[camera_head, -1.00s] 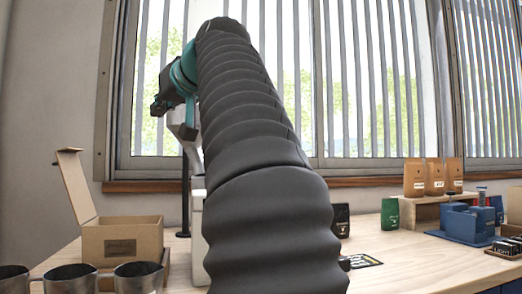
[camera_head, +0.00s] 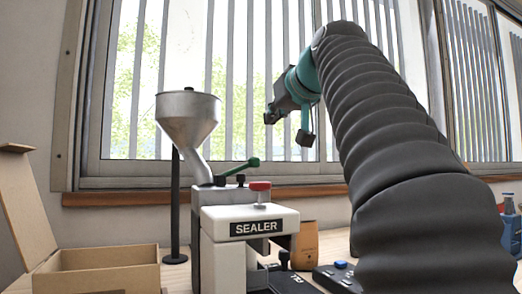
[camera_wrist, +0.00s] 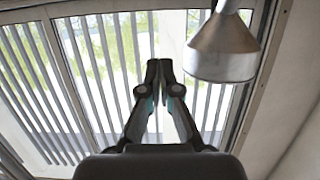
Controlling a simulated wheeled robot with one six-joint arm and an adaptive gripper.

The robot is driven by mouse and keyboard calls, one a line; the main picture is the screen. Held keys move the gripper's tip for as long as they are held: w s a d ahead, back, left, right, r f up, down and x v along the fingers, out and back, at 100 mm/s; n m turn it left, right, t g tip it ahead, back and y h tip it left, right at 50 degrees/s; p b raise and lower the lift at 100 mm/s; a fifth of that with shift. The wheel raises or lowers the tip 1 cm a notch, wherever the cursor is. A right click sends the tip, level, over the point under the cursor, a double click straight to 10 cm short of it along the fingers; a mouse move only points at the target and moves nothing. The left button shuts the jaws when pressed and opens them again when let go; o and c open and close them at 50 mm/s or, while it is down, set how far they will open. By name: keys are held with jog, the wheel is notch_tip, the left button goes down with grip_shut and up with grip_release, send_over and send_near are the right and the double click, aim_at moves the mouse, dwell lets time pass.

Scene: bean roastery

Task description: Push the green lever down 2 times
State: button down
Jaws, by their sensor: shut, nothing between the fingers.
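The green lever (camera_head: 238,168) sticks out to the right and slightly up from the top of the machine beneath a metal hopper (camera_head: 188,115). The hopper (camera_wrist: 222,50) also shows there at the upper right; the lever does not show in that view.
A white sealer (camera_head: 250,225) with a red-topped knob (camera_head: 260,187) stands just in front of the lever. An open cardboard box (camera_head: 105,272) is at left, a brown bag (camera_head: 305,245) behind the sealer's right side. A blue-buttoned dark device (camera_head: 338,275) lies at right.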

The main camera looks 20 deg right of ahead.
jog(key=shift+d, duration=0.15)
send_over(239, 169)
jog(key=s+d, duration=0.2)
jog(key=d, duration=0.2)
notch_tip(239, 169, down, 2)
jog(key=shift+w+f+b, duration=0.2)
jog(key=shift+f+b, duration=0.3)
jog(key=shift+f, duration=0.65)
jog(key=shift+w+f+b, duration=0.15)
jog(key=shift+f+b, duration=0.35)
jog(key=shift+f, duration=0.65)
